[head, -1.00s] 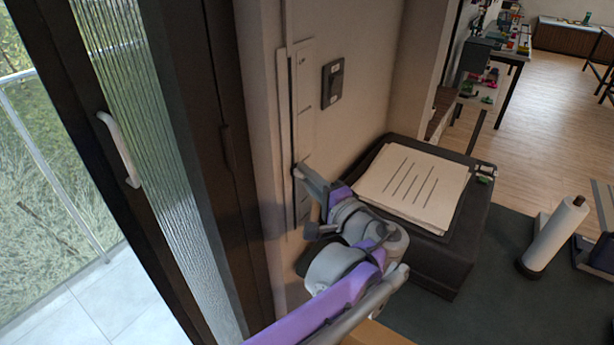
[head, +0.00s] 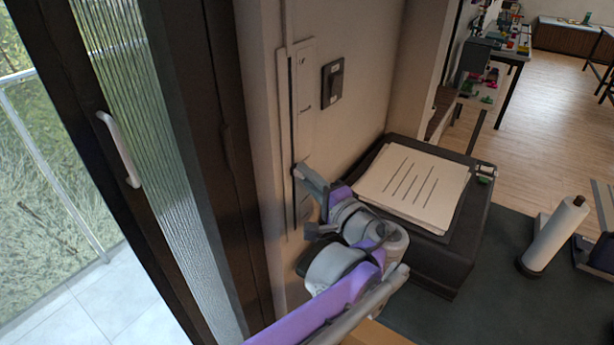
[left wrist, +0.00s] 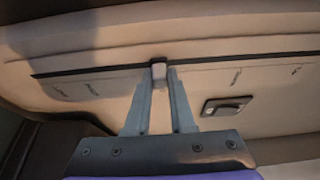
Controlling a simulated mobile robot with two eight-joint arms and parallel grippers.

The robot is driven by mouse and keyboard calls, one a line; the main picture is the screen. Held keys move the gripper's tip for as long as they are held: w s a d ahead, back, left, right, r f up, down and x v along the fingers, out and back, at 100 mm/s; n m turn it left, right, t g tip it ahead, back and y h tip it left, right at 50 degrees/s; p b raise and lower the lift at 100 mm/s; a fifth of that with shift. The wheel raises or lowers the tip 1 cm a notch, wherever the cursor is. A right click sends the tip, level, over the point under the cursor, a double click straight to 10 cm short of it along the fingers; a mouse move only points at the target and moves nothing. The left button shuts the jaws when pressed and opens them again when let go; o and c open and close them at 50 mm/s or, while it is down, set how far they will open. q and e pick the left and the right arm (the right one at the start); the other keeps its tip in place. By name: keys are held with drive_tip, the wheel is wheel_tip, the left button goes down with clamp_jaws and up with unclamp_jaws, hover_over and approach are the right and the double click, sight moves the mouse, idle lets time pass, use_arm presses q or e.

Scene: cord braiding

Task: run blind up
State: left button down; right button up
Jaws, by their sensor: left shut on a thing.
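My left gripper (head: 303,174) is at the pale upright plate (head: 304,90) on the wall, low on a thin dark vertical line (head: 291,120). In the left wrist view my left gripper (left wrist: 159,77) is shut on a small pale grip piece (left wrist: 158,71), with a dark cap at its top, on the dark line (left wrist: 95,70). The plate bears small marks too blurred to read. No blind can be clearly made out; a ribbed translucent panel (head: 160,150) stands by the dark frame at left. My right gripper is not in view.
A dark wall switch (head: 332,82) is beside the plate. A black box (head: 440,255) with lined papers (head: 412,185) on it stands right of my left gripper. A white door handle (head: 120,150) is at left.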

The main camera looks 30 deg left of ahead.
use_arm(q)
wheel_tip(320, 180, up, 12)
drive_tip(key=p, duration=0.8)
drive_tip(key=shift+p, duration=0.35)
wheel_tip(320, 180, up, 9)
drive_tip(key=p, duration=0.5)
drive_tip(key=shift+w+r, duration=0.1)
drive_tip(key=shift+r, duration=0.05)
drive_tip(key=shift+r+p, duration=0.55)
drive_tip(key=shift+r, duration=0.15)
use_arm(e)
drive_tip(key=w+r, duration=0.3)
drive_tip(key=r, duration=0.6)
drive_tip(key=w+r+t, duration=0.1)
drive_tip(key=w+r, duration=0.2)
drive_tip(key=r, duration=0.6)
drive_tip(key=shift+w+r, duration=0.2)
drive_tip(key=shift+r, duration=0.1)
use_arm(q)
drive_tip(key=c, duration=0.8)
unclamp_jaws()
drive_tip(key=shift+o, duration=0.2)
drive_tip(key=shift+f, duration=0.1)
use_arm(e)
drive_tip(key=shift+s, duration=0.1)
